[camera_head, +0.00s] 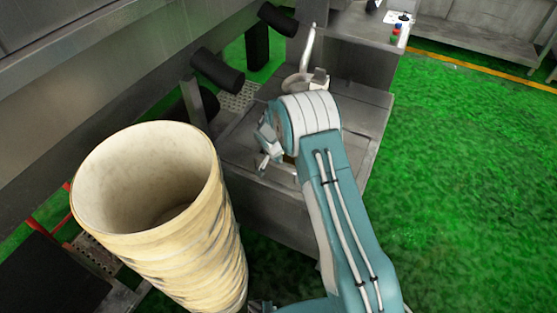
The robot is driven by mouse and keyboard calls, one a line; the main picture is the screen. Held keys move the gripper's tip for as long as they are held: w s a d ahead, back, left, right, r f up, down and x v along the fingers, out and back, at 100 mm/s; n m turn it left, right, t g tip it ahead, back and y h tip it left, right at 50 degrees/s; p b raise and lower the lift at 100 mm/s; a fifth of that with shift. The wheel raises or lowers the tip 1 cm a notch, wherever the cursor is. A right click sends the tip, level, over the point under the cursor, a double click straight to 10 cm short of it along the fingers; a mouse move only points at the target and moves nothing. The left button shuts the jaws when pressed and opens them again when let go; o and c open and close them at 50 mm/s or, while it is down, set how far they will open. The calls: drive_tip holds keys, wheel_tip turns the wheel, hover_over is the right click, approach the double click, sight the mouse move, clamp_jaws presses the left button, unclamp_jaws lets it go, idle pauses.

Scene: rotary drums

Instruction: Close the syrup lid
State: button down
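A low grey metal box (365,118) stands at the centre, behind and partly under my arm. Its flat top has a panel with edge lines; I cannot tell for sure whether this is the syrup lid or whether it is open. A curved light pipe or handle (308,48) rises at its back, near a small rounded metal part partly hidden by my wrist. My gripper (264,158) is over the left front part of the box top, pointing down and left. Its fingers are small and partly hidden, so its opening and any contact are unclear.
A large cream ribbed drum (165,240), open and upright, stands at the left front, close to my gripper. Black rollers (218,70) and a metal frame (90,75) lie behind it. A control panel with coloured buttons (396,32) is at the back. Green floor is free at right.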

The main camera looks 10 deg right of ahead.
drive_tip(key=v, duration=1.2)
drive_tip(key=shift+d, duration=0.1)
drive_tip(key=s+d+r+n+t, duration=0.1)
drive_tip(key=s+d+r, duration=0.2)
drive_tip(key=s+r, duration=0.55)
drive_tip(key=s+d+r+n, duration=0.25)
drive_tip(key=s+r, duration=0.25)
drive_tip(key=r, duration=0.7)
drive_tip(key=s+d+r+n+y, duration=0.1)
drive_tip(key=s+r, duration=0.2)
drive_tip(key=s, duration=0.8)
drive_tip(key=s+d+r+n+t+y, duration=0.1)
drive_tip(key=s+d+r+n, duration=0.1)
drive_tip(key=s, duration=0.9)
drive_tip(key=shift+r+t, duration=0.3)
drive_tip(key=shift+r, duration=0.1)
